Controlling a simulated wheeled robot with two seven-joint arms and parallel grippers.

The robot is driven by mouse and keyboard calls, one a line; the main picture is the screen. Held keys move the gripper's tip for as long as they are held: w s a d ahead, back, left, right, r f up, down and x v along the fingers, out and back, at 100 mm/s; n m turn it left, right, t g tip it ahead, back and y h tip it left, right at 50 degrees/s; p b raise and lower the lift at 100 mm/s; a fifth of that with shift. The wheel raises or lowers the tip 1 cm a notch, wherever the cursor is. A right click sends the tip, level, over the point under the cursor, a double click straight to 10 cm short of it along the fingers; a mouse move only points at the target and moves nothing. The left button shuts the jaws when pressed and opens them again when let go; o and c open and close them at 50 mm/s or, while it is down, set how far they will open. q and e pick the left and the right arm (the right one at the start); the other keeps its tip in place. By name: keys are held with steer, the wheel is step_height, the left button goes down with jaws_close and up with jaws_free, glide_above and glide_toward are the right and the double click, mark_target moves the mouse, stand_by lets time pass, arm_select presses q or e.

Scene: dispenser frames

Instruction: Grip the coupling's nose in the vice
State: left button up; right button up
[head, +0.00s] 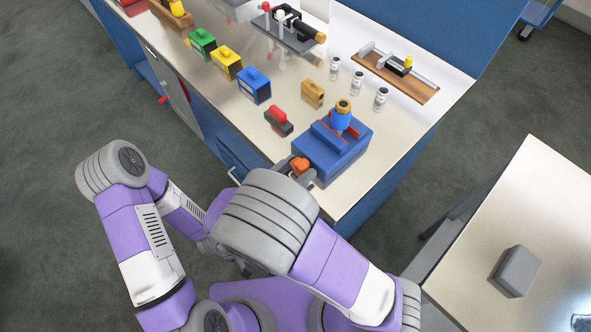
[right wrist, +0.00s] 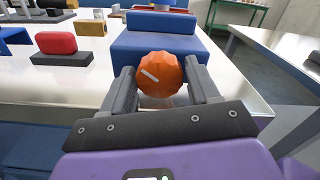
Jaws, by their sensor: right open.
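The blue vice (head: 330,152) stands at the near end of the bench, with red strips along its jaws; its blue body also fills the right wrist view's upper middle (right wrist: 155,47). The coupling (head: 341,120), a blue body with a brass hex top, stands roughly upright at the jaws. Its lower end is hidden, so I cannot tell how tightly it sits. The vice's orange knob (right wrist: 160,73) lies between the fingers of my right gripper (right wrist: 163,84), which is open around it. In the head view this gripper (head: 301,172) is partly covered by my arm.
A red-handled block (head: 279,120) and a brass block (head: 313,94) lie beside the vice. Several small white canisters (head: 357,82) stand behind it, near a wooden tray (head: 418,89). Blue, yellow and green boxes line the left edge. A second table (head: 510,215) stands right.

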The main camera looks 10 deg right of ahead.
steer(key=c, duration=0.8)
steer(key=shift+o, duration=0.2)
steer(key=shift+m+p, duration=0.35)
steer(key=shift+m, duration=0.65)
steer(key=m, duration=0.3)
steer(key=shift+m, duration=0.4)
steer(key=o, duration=0.8)
steer(key=shift+c, duration=0.2)
steer(key=p+v, duration=0.1)
steer(key=v, duration=0.6)
steer(key=shift+s+a+p, duration=0.2)
steer(key=shift+a+p, duration=0.05)
steer(key=shift+p, duration=0.1)
